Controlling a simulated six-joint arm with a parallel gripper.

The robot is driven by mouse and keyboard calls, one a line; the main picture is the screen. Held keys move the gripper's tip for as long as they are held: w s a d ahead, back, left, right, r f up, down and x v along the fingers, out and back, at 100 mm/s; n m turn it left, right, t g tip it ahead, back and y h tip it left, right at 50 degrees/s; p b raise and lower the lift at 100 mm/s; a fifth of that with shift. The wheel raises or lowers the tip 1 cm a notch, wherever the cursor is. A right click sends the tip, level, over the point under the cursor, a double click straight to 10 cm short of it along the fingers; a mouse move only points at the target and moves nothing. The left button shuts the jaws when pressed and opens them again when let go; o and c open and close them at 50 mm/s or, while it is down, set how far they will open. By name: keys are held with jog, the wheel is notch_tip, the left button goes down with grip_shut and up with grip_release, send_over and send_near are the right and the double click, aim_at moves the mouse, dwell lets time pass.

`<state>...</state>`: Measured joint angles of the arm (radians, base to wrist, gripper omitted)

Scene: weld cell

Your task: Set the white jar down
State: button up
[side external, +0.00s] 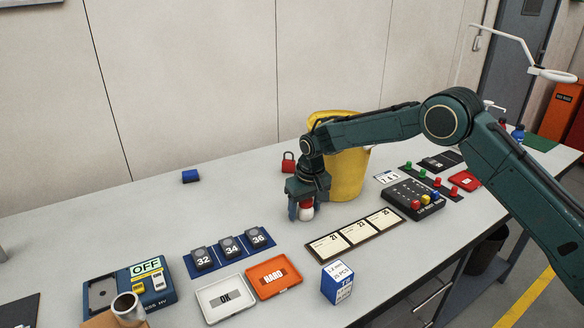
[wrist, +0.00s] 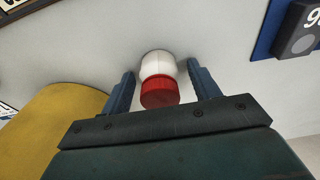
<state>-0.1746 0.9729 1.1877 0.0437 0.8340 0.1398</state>
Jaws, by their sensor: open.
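The white jar (side external: 306,213) stands on the grey bench and has a red lid. In the wrist view the white jar (wrist: 157,66) is between my gripper's two fingers, with a gap showing on each side. My gripper (side external: 303,207) is low over the bench around the jar. Its fingers in the wrist view (wrist: 157,82) are open and apart from the jar. In the side view my gripper hides part of the jar and its lid.
A yellow bin (side external: 347,175) stands close behind my gripper. A card board (side external: 356,235) lies to the right, and a blue strip with numbered blocks (side external: 230,247) to the left. A red padlock (side external: 289,162) is behind.

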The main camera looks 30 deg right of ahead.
aim_at(310, 203)
jog(key=shift+r, duration=0.1)
jog(key=r, duration=0.4)
jog(key=s+r, duration=0.1)
jog(key=r, duration=0.6)
jog(key=shift+s+r, duration=0.3)
jog(key=shift+s, duration=0.05)
jog(key=shift+r, duration=0.25)
jog(key=shift+s, duration=0.1)
jog(key=s+d+r+t, duration=0.1)
jog(key=s+d+r, duration=0.2)
jog(key=s+r, duration=0.6)
jog(key=s+d+r+t, duration=0.1)
jog(key=s+d+r, duration=0.3)
jog(key=s+r, duration=0.5)
jog(key=s+d+f+t, duration=0.1)
jog(key=s+f, duration=0.1)
jog(key=s, duration=1)
jog(key=s+d+f, duration=0.2)
jog(key=s+f, duration=0.1)
jog(key=s, duration=0.9)
jog(key=shift+f+t, duration=0.15)
jog(key=shift+t, duration=0.25)
